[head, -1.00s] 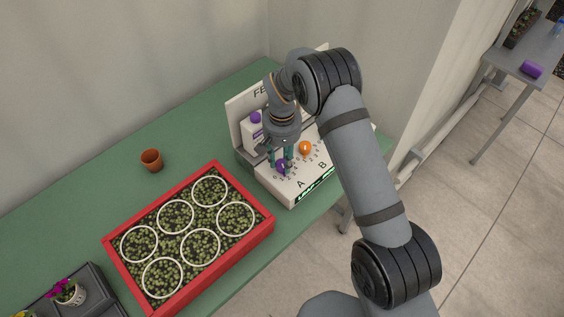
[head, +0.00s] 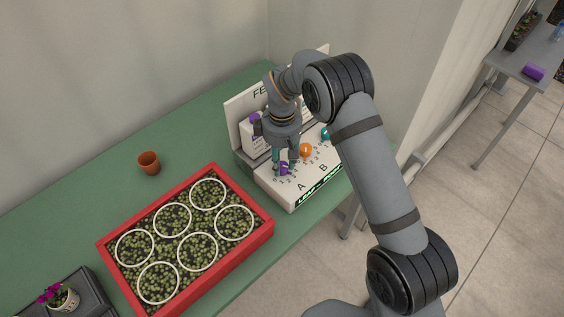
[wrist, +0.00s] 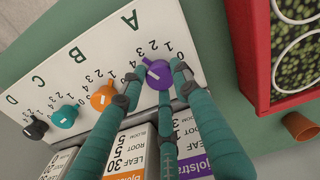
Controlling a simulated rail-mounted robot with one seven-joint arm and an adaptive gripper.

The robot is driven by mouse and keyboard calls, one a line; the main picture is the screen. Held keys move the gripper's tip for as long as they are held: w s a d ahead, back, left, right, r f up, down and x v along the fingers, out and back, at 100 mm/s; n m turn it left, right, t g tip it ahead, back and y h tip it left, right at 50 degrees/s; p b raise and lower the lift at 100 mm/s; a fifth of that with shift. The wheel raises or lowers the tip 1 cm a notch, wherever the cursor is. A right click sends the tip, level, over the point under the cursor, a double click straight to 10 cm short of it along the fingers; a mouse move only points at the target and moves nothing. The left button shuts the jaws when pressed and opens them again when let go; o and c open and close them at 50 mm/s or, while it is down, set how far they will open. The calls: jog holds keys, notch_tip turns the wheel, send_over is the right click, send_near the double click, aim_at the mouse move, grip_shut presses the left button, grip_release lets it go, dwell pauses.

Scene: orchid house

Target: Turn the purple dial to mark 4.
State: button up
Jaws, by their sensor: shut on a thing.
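The purple dial (wrist: 160,76) is the knob by letter A on the white sloped panel (wrist: 75,55). Numerals run in an arc around it. A short white line on it points toward the upper left in the wrist view; I cannot tell exactly which mark it meets. My gripper (wrist: 158,78) is shut on the purple dial, with its teal fingers around the knob. In the head view the purple dial (head: 284,168) shows partly between the fingers of my gripper (head: 286,166).
Orange (wrist: 102,97), teal (wrist: 65,116) and black (wrist: 36,129) dials stand in a row beside it. Boxes with printed labels (wrist: 130,150) stand behind the dials. A red-rimmed tray (head: 255,240) of seedlings and a terracotta pot (head: 149,163) are on the green table.

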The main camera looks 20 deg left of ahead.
aim_at(282, 166)
jog(key=shift+n, duration=1.9)
jog(key=o, duration=1.1)
jog(key=shift+c, duration=0.2)
jog(key=shift+o, duration=0.6)
notch_tip(282, 166, up, 12)
